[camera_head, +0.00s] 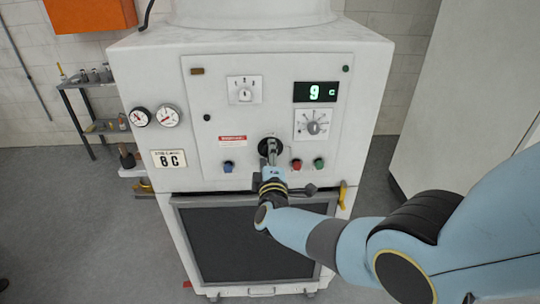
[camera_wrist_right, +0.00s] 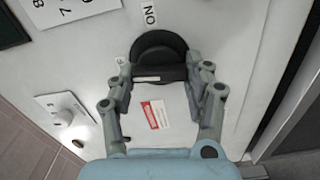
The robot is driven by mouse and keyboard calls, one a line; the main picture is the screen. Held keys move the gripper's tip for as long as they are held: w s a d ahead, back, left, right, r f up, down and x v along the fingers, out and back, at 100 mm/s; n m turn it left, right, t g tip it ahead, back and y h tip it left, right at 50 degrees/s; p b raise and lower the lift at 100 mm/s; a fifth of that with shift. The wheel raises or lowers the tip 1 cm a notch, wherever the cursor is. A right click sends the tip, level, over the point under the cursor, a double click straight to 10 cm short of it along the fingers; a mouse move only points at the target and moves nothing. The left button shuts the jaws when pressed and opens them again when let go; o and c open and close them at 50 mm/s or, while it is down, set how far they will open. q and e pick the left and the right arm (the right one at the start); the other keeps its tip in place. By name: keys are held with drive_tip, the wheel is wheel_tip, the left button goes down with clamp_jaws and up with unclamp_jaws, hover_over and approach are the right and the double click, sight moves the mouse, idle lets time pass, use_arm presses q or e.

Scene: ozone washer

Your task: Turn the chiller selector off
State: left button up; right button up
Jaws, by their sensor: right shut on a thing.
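The chiller selector (camera_head: 270,147) is a round black knob low on the white front panel of the machine. In the right wrist view the selector (camera_wrist_right: 160,48) shows a black cross bar with a pale strip on it. An "ON" label (camera_wrist_right: 150,14) sits beside its rim. My right gripper (camera_head: 269,155) reaches the knob from the front. In the wrist view the right gripper (camera_wrist_right: 160,77) has its two fingers on either side of the bar, shut on it. In the head view the gripper partly hides the knob. My left gripper is not in view.
A green display (camera_head: 315,92) reads 9 C. Below it is a numbered dial (camera_head: 313,125); a second dial (camera_head: 244,90) is further left. Blue (camera_head: 228,167), red (camera_head: 296,164) and green (camera_head: 319,163) buttons flank the selector. A dark-panelled door (camera_head: 245,245) lies below.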

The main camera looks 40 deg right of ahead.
drive_tip(key=shift+n, duration=0.8)
drive_tip(key=o, duration=1.2)
drive_tip(key=v, duration=1.2)
drive_tip(key=shift+f, duration=0.1)
